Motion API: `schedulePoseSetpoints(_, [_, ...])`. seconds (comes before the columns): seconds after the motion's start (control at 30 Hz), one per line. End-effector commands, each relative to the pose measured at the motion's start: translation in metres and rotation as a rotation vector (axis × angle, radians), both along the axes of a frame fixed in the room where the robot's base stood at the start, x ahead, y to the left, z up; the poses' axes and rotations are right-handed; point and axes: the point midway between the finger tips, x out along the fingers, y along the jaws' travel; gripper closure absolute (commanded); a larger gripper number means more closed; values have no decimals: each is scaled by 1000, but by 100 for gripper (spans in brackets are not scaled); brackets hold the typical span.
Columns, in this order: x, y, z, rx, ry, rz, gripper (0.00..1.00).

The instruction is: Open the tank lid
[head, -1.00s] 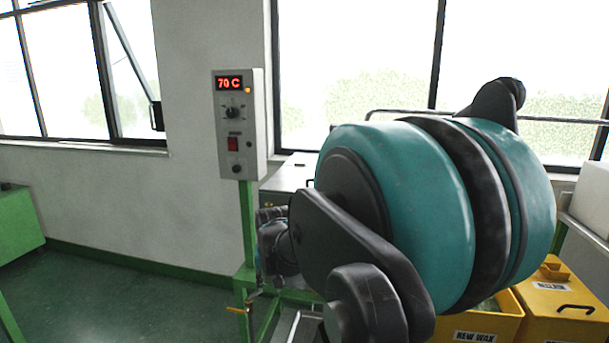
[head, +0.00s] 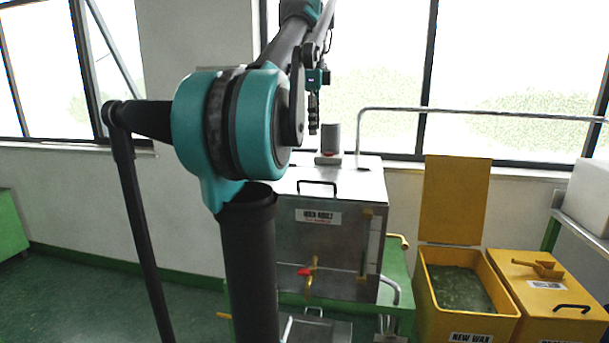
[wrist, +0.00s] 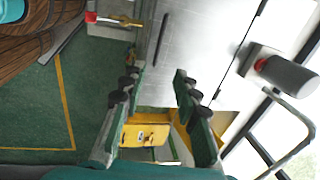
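The metal wax tank (head: 340,247) stands past my arm, with a label and a red-handled tap on its front. Its flat lid (head: 352,182) lies shut on top, with a black handle (head: 318,183) near the front edge. In the wrist view, the lid (wrist: 222,45) and its dark handle (wrist: 160,35) show beyond the fingers. My gripper (head: 313,128) hangs above the tank, fingers down and apart from the handle. In the wrist view my gripper (wrist: 157,80) is open with nothing between its fingers. My arm hides the tank's left side in the head view.
A grey cylinder (head: 331,138) stands at the back of the lid, before a metal rail (head: 450,112) and windows. An open yellow new-wax bin (head: 510,320) and a closed yellow bin (head: 550,316) stand to the right. Green floor is clear at left.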

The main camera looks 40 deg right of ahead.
Motion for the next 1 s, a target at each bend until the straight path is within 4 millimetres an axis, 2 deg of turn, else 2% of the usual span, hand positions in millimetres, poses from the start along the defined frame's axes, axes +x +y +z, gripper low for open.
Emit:
schedulePoseSetpoints(0.13, [-3, -3, -1, 4, -1, -27, 69])
schedulePoseSetpoints(0.27, [-1, -6, -18, 3, -1, -25, 69])
schedulePoseSetpoints(0.8, [13, -21, -122, 4, -1, -22, 69])
schedulePoseSetpoints(1.0, [16, -26, -152, 4, -1, -22, 69])
